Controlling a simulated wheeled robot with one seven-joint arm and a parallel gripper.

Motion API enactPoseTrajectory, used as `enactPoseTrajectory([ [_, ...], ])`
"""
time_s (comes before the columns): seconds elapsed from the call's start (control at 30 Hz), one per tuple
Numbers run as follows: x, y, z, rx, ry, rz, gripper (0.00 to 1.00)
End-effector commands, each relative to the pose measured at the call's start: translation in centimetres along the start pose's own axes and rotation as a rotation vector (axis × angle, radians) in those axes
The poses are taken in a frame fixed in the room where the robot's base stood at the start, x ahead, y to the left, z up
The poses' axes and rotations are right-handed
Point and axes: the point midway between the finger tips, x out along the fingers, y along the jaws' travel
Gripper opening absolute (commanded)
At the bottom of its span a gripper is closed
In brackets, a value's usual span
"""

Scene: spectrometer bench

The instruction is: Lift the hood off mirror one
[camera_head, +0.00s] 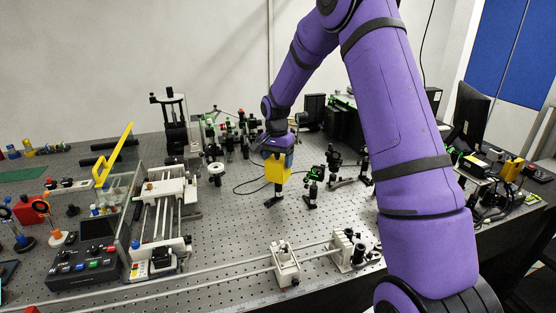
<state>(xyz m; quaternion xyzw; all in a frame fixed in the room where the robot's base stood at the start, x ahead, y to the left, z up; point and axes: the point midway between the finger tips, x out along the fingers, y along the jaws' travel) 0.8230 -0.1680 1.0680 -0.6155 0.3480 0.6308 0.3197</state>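A small yellow block-shaped cover (275,171), which looks like the hood, sits upright above a black post base (273,201) near the middle of the bench. The mirror under it is hidden. My gripper (276,153) points down from my purple arm, directly at the top of the yellow cover. Its fingertips are small and partly merged with the cover, so I cannot tell whether they close on it or only touch it.
A green-marked mount (313,185) stands just right of the cover, with dark optics posts (335,160) beyond. A white rail assembly (163,215) and a control box (85,266) lie at left. The perforated bench (225,235) is clear in front of the cover.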

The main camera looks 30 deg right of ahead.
Motion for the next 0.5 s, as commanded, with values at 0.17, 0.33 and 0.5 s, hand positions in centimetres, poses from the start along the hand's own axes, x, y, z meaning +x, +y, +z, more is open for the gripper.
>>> enactPoseTrajectory([
  [0.17, -0.04, -0.01, 0.0, 0.0, 0.0, 0.0, 0.49],
  [0.33, -0.36, -0.03, -0.01, 0.0, 0.001, -0.001, 0.49],
  [0.5, -0.93, -0.04, 0.0, -0.001, 0.001, -0.001, 0.49],
])
